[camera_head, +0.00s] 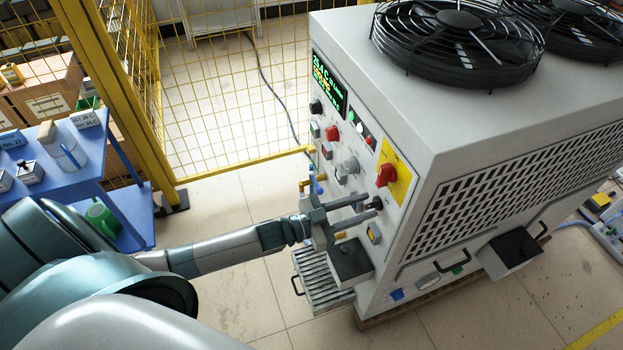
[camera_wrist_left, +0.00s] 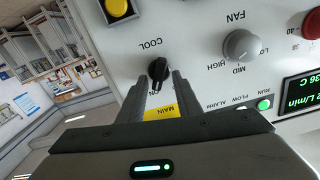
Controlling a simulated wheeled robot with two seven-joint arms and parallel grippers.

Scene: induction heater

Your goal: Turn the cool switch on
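The cool switch is a black rotary knob (camera_wrist_left: 158,70) on the pale control panel, next to the upside-down word COOL in the left wrist view. In the head view the black knob (camera_head: 377,203) sits low on the panel, right at my left fingertips. My left gripper (camera_head: 366,207) is open, with its two fingers pointing at the panel. In the left wrist view the gripper (camera_wrist_left: 158,83) has its fingertips on either side of the knob's lower part; contact cannot be told. The label below the knob is partly hidden by a finger. My right gripper is not in view.
The panel also has a grey FAN knob (camera_wrist_left: 241,46), a yellow button (camera_wrist_left: 117,6), a red main switch (camera_head: 386,175) on a yellow plate and a green-lettered display (camera_head: 329,84). A black box (camera_head: 350,259) juts out below my gripper. A yellow mesh fence (camera_head: 230,100) stands behind.

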